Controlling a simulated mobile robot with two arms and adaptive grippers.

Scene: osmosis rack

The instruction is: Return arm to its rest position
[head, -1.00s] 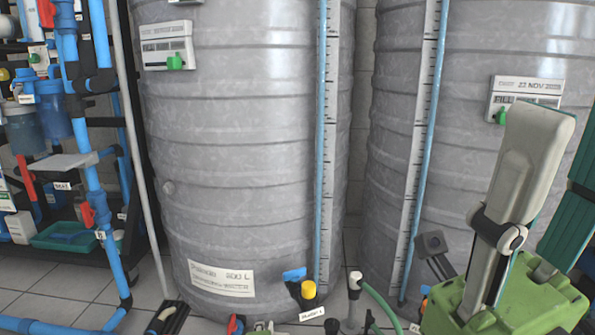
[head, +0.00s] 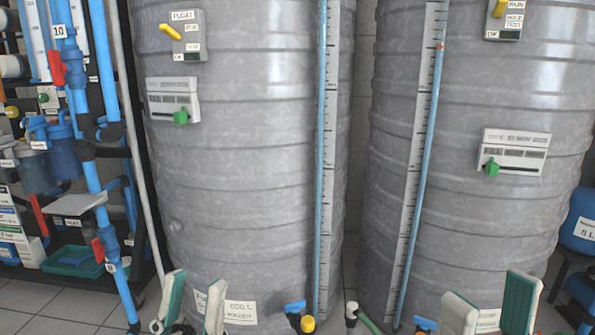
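My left gripper (head: 195,290) is at the bottom left of the head view, in front of the lower part of the left grey tank (head: 240,170). Its two green and pale fingers point up and stand apart with nothing between them. My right gripper (head: 492,290) is at the bottom right, in front of the right grey tank (head: 460,210). Its two fingers also stand apart, with nothing seen between them. Most of both arms is below the picture edge and hidden.
A blue pipe rack with a red-handled valve (head: 55,68) stands at the left. A blue-handled valve (head: 294,307) and a hose fitting (head: 351,313) sit low between the grippers. A blue vessel (head: 580,225) is at the right edge. Tiled floor (head: 30,297) shows at lower left.

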